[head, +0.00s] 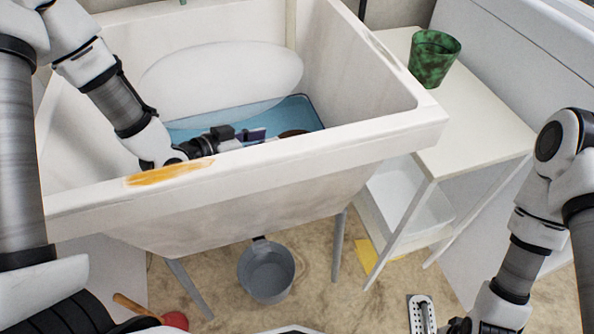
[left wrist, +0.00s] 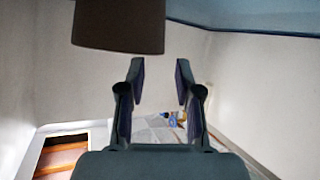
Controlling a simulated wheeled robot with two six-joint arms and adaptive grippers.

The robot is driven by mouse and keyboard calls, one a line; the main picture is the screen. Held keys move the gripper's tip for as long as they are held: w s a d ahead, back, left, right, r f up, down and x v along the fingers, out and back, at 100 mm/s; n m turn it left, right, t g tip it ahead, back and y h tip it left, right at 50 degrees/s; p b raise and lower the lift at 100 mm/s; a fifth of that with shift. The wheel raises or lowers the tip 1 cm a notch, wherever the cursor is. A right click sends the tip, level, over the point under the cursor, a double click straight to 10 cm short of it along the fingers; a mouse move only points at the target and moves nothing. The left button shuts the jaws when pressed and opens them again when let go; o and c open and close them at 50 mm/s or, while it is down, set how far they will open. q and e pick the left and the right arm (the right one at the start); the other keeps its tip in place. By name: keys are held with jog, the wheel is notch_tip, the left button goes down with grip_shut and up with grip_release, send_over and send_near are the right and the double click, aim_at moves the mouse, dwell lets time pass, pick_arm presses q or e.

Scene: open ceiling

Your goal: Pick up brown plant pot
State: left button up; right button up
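The brown plant pot (head: 293,133) is inside the large white sink (head: 400,122). In the head view only its dark top shows above the sink's front wall, which hides the rest. In the left wrist view the brown pot (left wrist: 118,25) fills part of the top edge, beyond and left of the fingertips. My left gripper (head: 258,136) reaches down into the sink, just left of the pot. In the left wrist view its fingers (left wrist: 160,78) are apart with nothing between them. My right arm hangs at the right, and its fingers are out of view.
A blue tray (head: 308,113) lies in the sink. The sink's high front wall stands close to my left wrist. A green pot (head: 434,58) stands on a white side table (head: 480,135). A grey bucket (head: 266,272) and a plunger (head: 172,320) are on the floor below.

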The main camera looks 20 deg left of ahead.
aim_at(283, 136)
pick_arm(q)
jog(key=b+x, duration=0.1)
jog(key=x, duration=0.5)
jog(key=shift+s+d, duration=0.1)
jog(key=shift+c, duration=1.4)
grip_shut()
